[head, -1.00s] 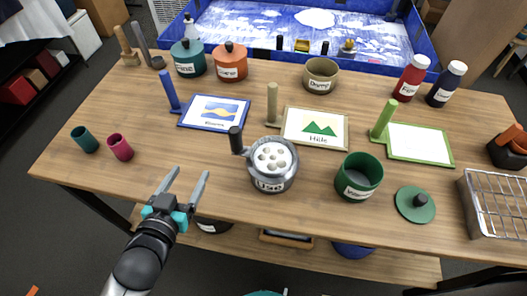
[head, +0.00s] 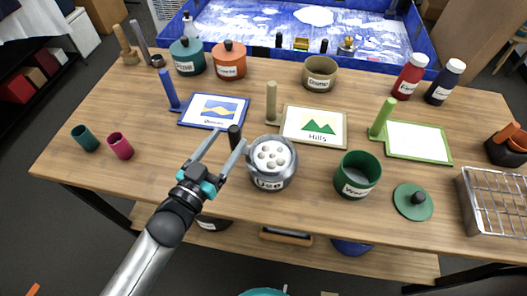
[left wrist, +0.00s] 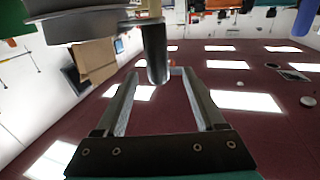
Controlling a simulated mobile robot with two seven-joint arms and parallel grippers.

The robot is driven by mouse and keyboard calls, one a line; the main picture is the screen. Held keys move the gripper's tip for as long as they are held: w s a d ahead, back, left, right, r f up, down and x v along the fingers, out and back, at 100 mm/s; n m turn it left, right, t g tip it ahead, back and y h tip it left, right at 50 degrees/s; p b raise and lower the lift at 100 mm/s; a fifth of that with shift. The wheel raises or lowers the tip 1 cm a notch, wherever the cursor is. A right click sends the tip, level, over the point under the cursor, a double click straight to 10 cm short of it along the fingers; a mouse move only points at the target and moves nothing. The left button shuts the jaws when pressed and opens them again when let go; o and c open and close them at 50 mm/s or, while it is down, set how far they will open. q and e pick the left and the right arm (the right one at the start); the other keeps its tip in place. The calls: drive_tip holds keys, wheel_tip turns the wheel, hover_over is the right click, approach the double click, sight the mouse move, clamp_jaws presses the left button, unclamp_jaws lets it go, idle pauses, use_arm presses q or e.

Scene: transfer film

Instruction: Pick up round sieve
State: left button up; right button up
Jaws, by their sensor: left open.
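The round sieve seems to be the round grey metal vessel (head: 288,181) with pale round shapes in its top, a label in front and a dark upright handle (head: 235,133) on its left. It stands on the wooden table near the front middle. My left gripper (head: 229,138) is open, with its fingertips on either side of the handle. In the left wrist view, the grey handle (left wrist: 155,55) hangs between the two open fingers (left wrist: 155,80), and part of the round vessel (left wrist: 85,27) shows at the top left. Contact cannot be told. My right gripper is not in view.
A green pot (head: 357,176) and green lid (head: 412,203) stand to the right. Framed pictures (head: 313,126) lie behind the vessel. Teal (head: 86,138) and pink (head: 120,146) cups are at the left. A wire rack (head: 492,203) is far right. The front left tabletop is clear.

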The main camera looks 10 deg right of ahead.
use_arm(q)
drive_tip(key=x, duration=0.7)
drive_tip(key=shift+f, duration=0.2)
drive_tip(key=shift+d, duration=0.15)
drive_tip(key=shift+c, duration=0.2)
clamp_jaws()
idle(1.0)
